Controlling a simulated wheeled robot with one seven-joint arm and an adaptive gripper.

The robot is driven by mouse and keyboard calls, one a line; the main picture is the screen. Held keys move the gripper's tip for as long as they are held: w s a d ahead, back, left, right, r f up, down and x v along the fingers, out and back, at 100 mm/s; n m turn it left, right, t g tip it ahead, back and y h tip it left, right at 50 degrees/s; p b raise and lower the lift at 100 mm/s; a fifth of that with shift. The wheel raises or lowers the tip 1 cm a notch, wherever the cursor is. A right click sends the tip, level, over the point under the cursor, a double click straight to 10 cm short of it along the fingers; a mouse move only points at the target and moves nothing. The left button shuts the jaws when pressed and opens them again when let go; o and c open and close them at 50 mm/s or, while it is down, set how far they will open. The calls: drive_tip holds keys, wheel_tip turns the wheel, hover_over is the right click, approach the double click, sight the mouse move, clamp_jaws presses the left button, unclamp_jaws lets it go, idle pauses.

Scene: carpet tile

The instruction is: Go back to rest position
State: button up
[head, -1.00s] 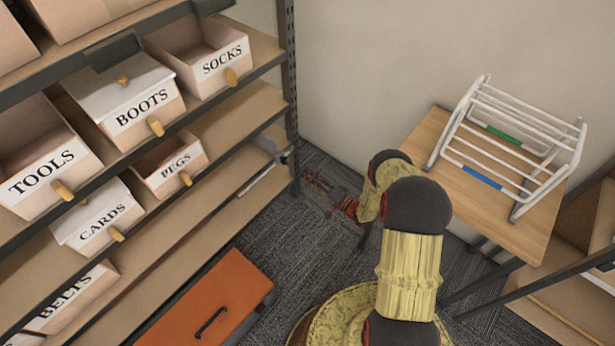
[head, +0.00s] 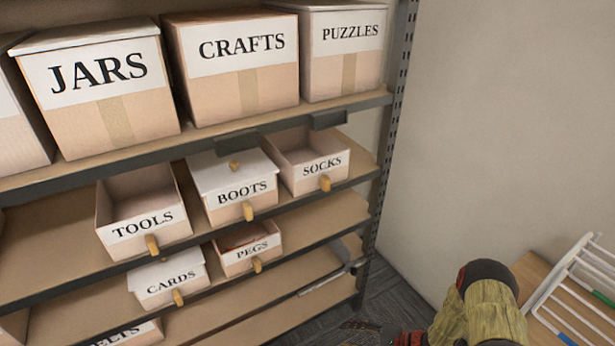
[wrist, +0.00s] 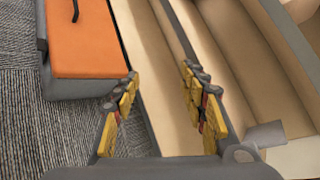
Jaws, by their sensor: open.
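My gripper (wrist: 160,110) is open and empty in the wrist view, its two yellow-padded fingers apart. It is above the floor beside the shelving unit, between the orange-topped box (wrist: 82,40) and the lower shelf boards (wrist: 160,65). In the head view, my arm shows at the bottom right, and only part of the gripper end is visible near the bottom edge.
The metal shelf holds open bins such as TOOLS (head: 145,215) and SOCKS (head: 315,165), lidded BOOTS (head: 235,190), and large boxes such as CRAFTS (head: 235,70). A white rack (head: 580,290) stands on a wooden table at right. The right wall is bare.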

drive_tip(key=s+d+r+n+g+h+p, duration=0.15)
drive_tip(key=s+r+n+h, duration=0.35)
drive_tip(key=r, duration=0.8)
drive_tip(key=s+d+r+n+g+h+p, duration=0.1)
drive_tip(key=s+d+r+g+h, duration=0.15)
drive_tip(key=s+r, duration=0.65)
drive_tip(key=s+d+r+n+g+h+p, duration=0.1)
drive_tip(key=s+d+r+n+h, duration=0.2)
drive_tip(key=r, duration=1.3)
drive_tip(key=s+a+r+n+t+h+p, duration=0.1)
drive_tip(key=s+r+t, duration=0.1)
drive_tip(key=r, duration=0.7)
drive_tip(key=s+a+r+n+t+h+p, duration=0.1)
drive_tip(key=s+r+t+h+p, duration=0.1)
drive_tip(key=r, duration=0.8)
drive_tip(key=shift+s+a+n+t, duration=0.2)
drive_tip(key=shift+s+n+t, duration=0.3)
drive_tip(key=shift+t, duration=0.6)
